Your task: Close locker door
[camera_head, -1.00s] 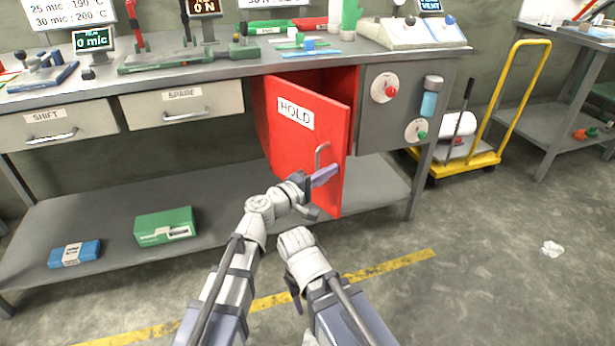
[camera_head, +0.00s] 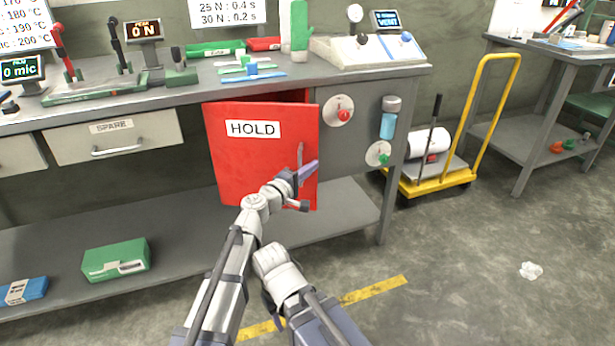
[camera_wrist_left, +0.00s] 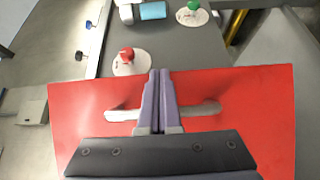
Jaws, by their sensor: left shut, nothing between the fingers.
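The red locker door (camera_head: 240,165) with the HOLD label hangs under the bench, swung partly open. A dark red gap of the locker inside shows above its top edge. Its metal handle (camera_head: 300,160) is near the door's right side. My left gripper (camera_head: 309,172) is at the handle, its fingers shut together with nothing between them. In the left wrist view the shut fingers (camera_wrist_left: 158,100) lie across the middle of the handle (camera_wrist_left: 203,109), in front of the red door (camera_wrist_left: 255,120). Whether they touch it I cannot tell. My right gripper is not clearly visible; its forearm shows low in the head view.
A grey panel with a red knob (camera_head: 343,115) and a green knob (camera_head: 383,158) is right of the door. A yellow trolley (camera_head: 430,183) stands further right. A green box (camera_head: 116,261) lies on the lower shelf (camera_head: 185,240).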

